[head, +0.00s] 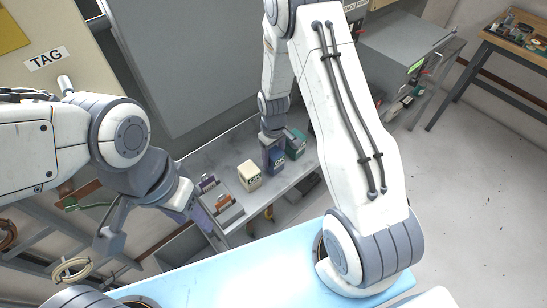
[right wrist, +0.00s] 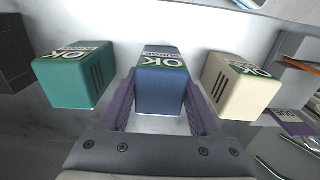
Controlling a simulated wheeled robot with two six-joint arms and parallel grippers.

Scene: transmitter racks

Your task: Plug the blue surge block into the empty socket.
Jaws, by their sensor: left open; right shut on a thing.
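The blue surge block (head: 277,157) is on the grey bench between a cream block and a teal block. My right gripper (head: 271,142) comes down over it. In the right wrist view the blue block (right wrist: 160,88) has a green and white OK label, and the purple fingers of my right gripper (right wrist: 162,112) are shut on its two sides. I cannot tell whether it still touches the bench. I cannot make out the empty socket.
The cream block (head: 249,174) and teal block (head: 296,145) stand close on either side of the held block; they also show in the right wrist view as cream (right wrist: 238,88) and teal (right wrist: 75,78). A grey cabinet panel (head: 185,60) rises behind the bench.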

